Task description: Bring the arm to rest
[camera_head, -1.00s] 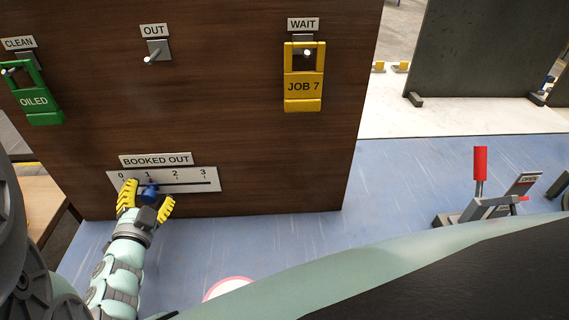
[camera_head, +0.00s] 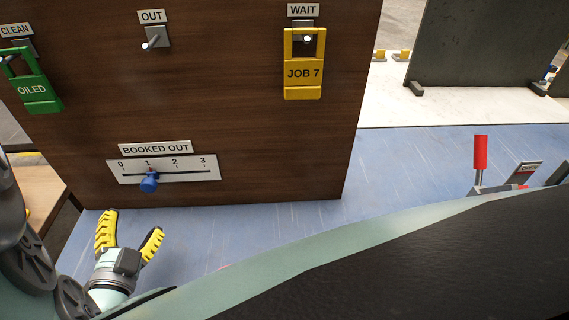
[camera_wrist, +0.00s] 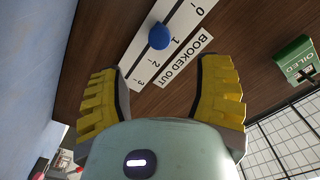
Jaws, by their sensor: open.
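My gripper (camera_head: 129,238) has yellow ribbed fingers spread open and empty. In the head view it is low at the left, below the wooden board (camera_head: 240,120) and apart from it. The blue slider knob (camera_head: 149,183) stands at the 1 mark of the white BOOKED OUT scale (camera_head: 200,169). In the wrist view the blue knob (camera_wrist: 159,37) shows beyond the gap between the two fingers, clear of both.
A green OILED tag (camera_head: 35,90) hangs on the CLEAN peg, and a yellow JOB 7 tag (camera_head: 303,75) on the WAIT peg. The OUT peg (camera_head: 152,42) is bare. A red-handled lever (camera_head: 480,153) stands at the right on the blue surface (camera_head: 400,160).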

